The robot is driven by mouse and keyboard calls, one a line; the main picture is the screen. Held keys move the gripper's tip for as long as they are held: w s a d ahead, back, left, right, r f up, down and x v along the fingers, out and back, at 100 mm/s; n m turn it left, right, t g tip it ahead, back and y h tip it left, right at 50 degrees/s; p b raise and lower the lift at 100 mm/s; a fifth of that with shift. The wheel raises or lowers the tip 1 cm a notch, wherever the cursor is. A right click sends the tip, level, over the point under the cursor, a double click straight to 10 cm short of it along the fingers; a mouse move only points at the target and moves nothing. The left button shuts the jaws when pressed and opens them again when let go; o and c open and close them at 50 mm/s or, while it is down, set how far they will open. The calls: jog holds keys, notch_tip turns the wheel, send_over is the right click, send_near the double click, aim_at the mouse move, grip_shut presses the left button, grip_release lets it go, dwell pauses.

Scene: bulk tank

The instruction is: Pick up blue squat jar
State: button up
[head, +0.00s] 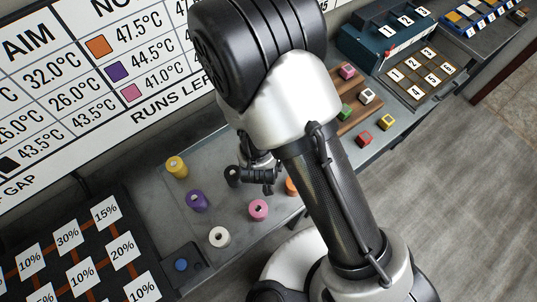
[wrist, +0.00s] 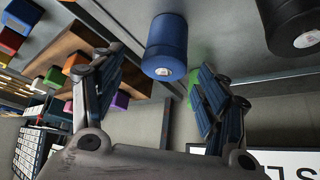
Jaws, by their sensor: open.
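The blue squat jar (wrist: 166,48) is in the upper middle of the wrist view, a blue cylinder with a small pale label at its near end. My gripper (wrist: 154,68) is open, with one dark finger on each side of the view and the jar showing between and a little beyond the tips. I see no contact with the jar. In the head view my gripper (head: 262,178) is low over the grey bench, partly hidden by my arm. The blue jar cannot be made out there and seems hidden behind the arm.
A black jar (wrist: 294,25) is right of the blue jar, and a green jar (wrist: 193,82) is partly behind the right finger. Yellow (head: 177,167), purple (head: 197,201), pink (head: 258,210), white (head: 219,237) and orange (head: 291,186) jars stand on the bench. Coloured blocks sit further right.

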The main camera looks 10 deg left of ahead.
jog(key=x, duration=0.2)
jog(key=b+x, duration=0.1)
jog(key=x, duration=0.1)
jog(key=shift+s+a+f, duration=0.2)
jog(key=shift+f, duration=0.2)
jog(key=shift+w+f+b, duration=0.3)
jog(key=shift+f, duration=0.1)
jog(key=shift+c, duration=0.4)
jog(key=c, duration=1.2)
jog(key=shift+r, duration=0.15)
notch_tip(320, 180, up, 20)
jog(key=p, duration=0.8)
jog(key=shift+a, duration=0.1)
